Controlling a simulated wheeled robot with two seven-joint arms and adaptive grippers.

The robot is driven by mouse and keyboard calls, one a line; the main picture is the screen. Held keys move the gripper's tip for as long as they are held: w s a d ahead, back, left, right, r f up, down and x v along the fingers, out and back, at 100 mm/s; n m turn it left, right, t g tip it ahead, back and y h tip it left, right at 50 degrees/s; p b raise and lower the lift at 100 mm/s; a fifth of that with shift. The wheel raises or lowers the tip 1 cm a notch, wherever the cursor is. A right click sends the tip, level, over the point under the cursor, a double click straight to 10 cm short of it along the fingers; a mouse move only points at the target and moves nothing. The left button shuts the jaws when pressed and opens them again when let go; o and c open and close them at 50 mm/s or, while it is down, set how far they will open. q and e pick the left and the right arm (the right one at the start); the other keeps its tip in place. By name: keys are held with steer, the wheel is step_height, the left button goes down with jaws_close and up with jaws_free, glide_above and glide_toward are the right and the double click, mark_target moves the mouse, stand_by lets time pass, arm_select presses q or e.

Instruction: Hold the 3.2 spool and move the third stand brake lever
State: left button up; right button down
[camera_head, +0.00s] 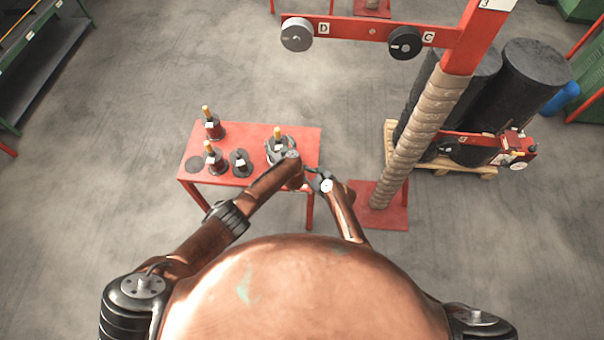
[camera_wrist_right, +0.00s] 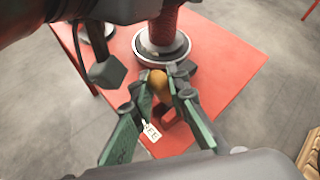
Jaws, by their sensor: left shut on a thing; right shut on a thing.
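A red table (camera_head: 255,181) bears several dark-based spool stands. The stand at its right end carries a spool with an orange top (camera_head: 277,132) and a white label. My left gripper (camera_head: 282,153) is shut at this spool; its fingers hide part of it. My right gripper (camera_head: 308,176) is at the table's right front edge. In the right wrist view its green fingers (camera_wrist_right: 167,88) are shut on an orange-brown lever knob (camera_wrist_right: 160,86). A white tag (camera_wrist_right: 151,132) hangs below the knob. Behind it a red spool (camera_wrist_right: 166,26) stands upright on a round grey base; its number is unreadable.
Other stands with orange-topped spools (camera_head: 213,128) (camera_head: 213,158) and an empty-looking dark stand (camera_head: 240,163) are to the left. A red post wrapped in tan cord (camera_head: 418,128) rises right of the table. Black drums (camera_head: 532,78) stand on a pallet beyond.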

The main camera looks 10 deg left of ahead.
steer(key=shift+w+r+m+g+h, duration=0.15)
steer(key=shift+w+m+g, duration=0.15)
steer(key=shift+w+g, duration=0.25)
steer(key=shift+w+r+m+g+h, duration=0.15)
steer(key=shift+w+m+g, duration=0.15)
steer(key=shift+w+g, duration=0.25)
steer(key=shift+w+f+m+g, duration=0.15)
steer(key=shift+w+m+g, duration=0.25)
steer(key=shift+w+g, duration=0.45)
steer(key=shift+s, duration=0.1)
steer(key=c, duration=1.8)
jaws_free()
steer(key=shift+c, duration=0.2)
steer(key=v, duration=1.2)
